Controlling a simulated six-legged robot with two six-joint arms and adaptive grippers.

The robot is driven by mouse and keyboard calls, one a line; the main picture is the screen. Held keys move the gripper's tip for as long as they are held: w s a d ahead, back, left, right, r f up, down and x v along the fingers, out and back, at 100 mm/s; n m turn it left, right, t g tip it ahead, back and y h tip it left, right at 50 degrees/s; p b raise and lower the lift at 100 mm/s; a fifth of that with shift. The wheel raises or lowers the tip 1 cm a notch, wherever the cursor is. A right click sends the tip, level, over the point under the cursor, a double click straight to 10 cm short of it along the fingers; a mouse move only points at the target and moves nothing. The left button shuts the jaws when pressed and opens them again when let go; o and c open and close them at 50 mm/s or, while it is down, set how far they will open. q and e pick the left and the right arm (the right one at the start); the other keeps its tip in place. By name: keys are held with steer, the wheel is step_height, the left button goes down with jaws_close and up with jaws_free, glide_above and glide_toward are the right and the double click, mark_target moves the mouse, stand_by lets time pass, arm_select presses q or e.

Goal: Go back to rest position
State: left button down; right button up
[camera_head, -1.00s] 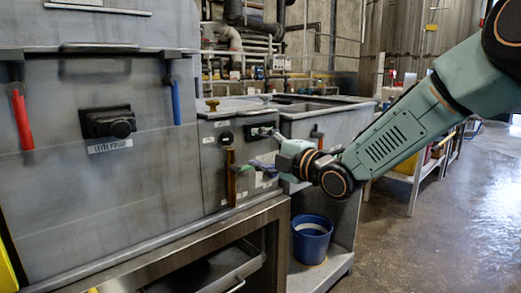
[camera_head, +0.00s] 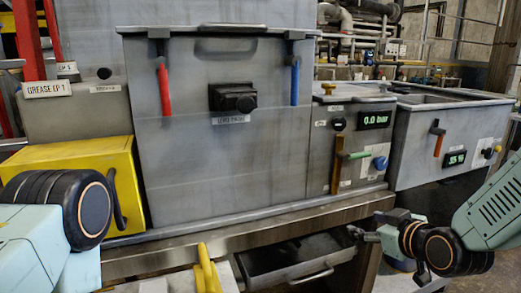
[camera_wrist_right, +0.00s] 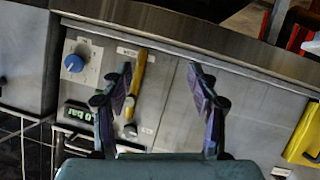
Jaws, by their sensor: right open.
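My right gripper (camera_head: 362,233) is at the lower right of the head view, in front of the bench edge and apart from the control panel (camera_head: 322,152). In the right wrist view it is open (camera_wrist_right: 160,78), with nothing between its two fingers. The panel has a green-tipped lever (camera_head: 357,155) lying sideways, a yellow-brown vertical bar (camera_head: 337,165), a blue knob (camera_head: 380,163) and a display reading 0.0 bar (camera_head: 375,120). The blue knob also shows in the right wrist view (camera_wrist_right: 73,63). My left arm enters at lower left; its gripper is out of view.
A large grey cabinet (camera_head: 190,150) has a red handle (camera_head: 164,90) and a blue handle (camera_head: 295,82). A yellow box (camera_head: 75,165) stands near my left arm. An open drawer (camera_head: 285,258) sits under the bench, with a yellow object (camera_head: 207,270) nearby.

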steer(key=s+f+m+g, duration=0.3)
steer(key=s+f, duration=0.4)
steer(key=f, duration=0.3)
arm_select(q)
steer(key=shift+r+p, duration=0.8)
steer(key=shift+r, duration=0.05)
arm_select(e)
steer(key=s+f+m+g+h, duration=0.1)
steer(key=s+f+g, duration=0.2)
steer(key=s+f, duration=0.3)
steer(key=s+a+f+m+g, duration=0.1)
steer(key=s+f+g, duration=0.2)
steer(key=s, duration=1.2)
steer(key=s+f+m+g+h, duration=0.1)
steer(key=s+f+g, duration=0.2)
steer(key=s+f, duration=0.5)
steer(key=s, duration=0.3)
steer(key=shift+s+a+f+g+h, duration=0.2)
steer(key=shift+a+f+g+h, duration=0.1)
steer(key=shift+f, duration=0.1)
arm_select(q)
steer(key=shift+s, duration=0.15)
